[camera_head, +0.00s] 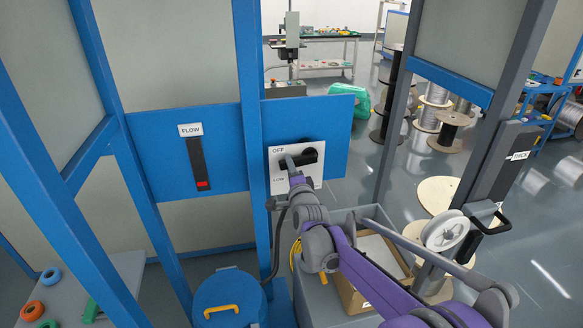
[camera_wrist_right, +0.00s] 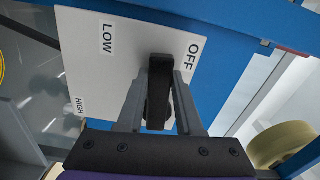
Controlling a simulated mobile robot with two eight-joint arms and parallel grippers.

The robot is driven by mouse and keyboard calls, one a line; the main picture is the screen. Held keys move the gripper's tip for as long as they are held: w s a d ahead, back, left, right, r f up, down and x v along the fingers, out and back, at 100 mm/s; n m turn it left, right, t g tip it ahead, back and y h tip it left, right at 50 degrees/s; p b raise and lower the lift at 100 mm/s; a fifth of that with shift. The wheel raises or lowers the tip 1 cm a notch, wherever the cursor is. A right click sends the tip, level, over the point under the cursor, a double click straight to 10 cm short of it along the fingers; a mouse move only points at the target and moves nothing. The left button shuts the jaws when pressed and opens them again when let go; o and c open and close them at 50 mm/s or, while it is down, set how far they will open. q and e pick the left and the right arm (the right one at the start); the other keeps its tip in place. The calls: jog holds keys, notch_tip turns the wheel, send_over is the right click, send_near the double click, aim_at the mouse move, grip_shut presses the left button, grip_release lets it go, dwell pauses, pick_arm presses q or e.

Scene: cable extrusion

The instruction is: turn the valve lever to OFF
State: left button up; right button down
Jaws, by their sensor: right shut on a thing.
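The valve's white plate (camera_head: 312,178) is mounted on a blue panel, and it also shows in the right wrist view (camera_wrist_right: 80,65). Its OFF label (camera_wrist_right: 193,48) and LOW label (camera_wrist_right: 107,40) are readable, with HIGH (camera_wrist_right: 80,105) at the plate's lower left. The black valve lever (camera_wrist_right: 158,90) points between LOW and OFF, nearer OFF. My right gripper (camera_wrist_right: 159,85) is shut on the lever, one finger on each side. In the head view the right gripper (camera_head: 294,163) covers part of the lever (camera_head: 310,153). My left gripper is not in view.
A FLOW gauge (camera_head: 199,165) with a red mark near its bottom is left of the blue post (camera_head: 250,100). A blue drum (camera_head: 228,295) stands below. A grey bin with a cardboard box (camera_head: 375,262) lies under my right arm. Wire spools (camera_head: 450,130) stand behind.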

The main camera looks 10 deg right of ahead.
jog(key=shift+r+m+p, duration=0.3)
jog(key=shift+r+m, duration=0.15)
jog(key=shift+m, duration=0.25)
jog(key=c, duration=0.6)
grip_release()
jog(key=shift+o, duration=0.2)
jog(key=shift+s, duration=0.1)
jog(key=s, duration=1)
jog(key=shift+s+d+b, duration=0.15)
jog(key=shift+s+b, duration=0.15)
jog(key=shift+b, duration=0.15)
